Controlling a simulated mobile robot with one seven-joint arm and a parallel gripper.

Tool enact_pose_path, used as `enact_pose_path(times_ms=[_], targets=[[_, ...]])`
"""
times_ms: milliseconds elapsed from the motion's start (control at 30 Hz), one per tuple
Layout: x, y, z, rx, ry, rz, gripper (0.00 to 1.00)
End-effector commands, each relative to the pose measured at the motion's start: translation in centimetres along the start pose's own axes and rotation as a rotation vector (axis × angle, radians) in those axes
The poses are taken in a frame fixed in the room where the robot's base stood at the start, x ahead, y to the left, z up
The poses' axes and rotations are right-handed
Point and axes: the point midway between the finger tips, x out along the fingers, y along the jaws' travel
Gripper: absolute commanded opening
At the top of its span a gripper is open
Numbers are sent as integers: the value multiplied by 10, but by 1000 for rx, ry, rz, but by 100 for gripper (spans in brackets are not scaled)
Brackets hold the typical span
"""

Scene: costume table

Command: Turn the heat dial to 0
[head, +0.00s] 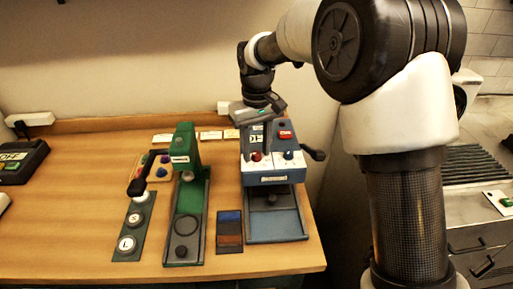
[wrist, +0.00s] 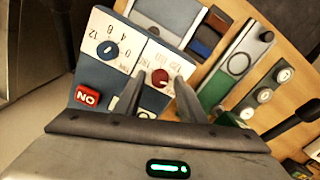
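A blue machine (head: 272,179) has a white panel with a red dial (head: 256,156) on the left and a blue dial (head: 288,155) on the right. In the wrist view, the red dial (wrist: 160,77) has a printed scale too small to read surely; the blue dial (wrist: 107,50) has numbers including 4, 8 and 12. I cannot read which is labelled heat. My gripper (wrist: 158,78) is open, its two fingers apart on either side of the red dial. I cannot tell whether they touch it. In the head view, my gripper is above the machine's back, its fingers hidden.
A red ON button (wrist: 88,96) sits near the blue dial. A black handle (head: 314,153) sticks out at the machine's right.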

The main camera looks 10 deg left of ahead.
Motion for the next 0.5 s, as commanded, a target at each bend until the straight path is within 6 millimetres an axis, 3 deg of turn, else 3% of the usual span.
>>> enact_pose_path(times_ms=[333, 500], targets=[[-2, 0, 0, -1, 0, 0, 41], [-21, 0, -1, -1, 4, 1, 41]])
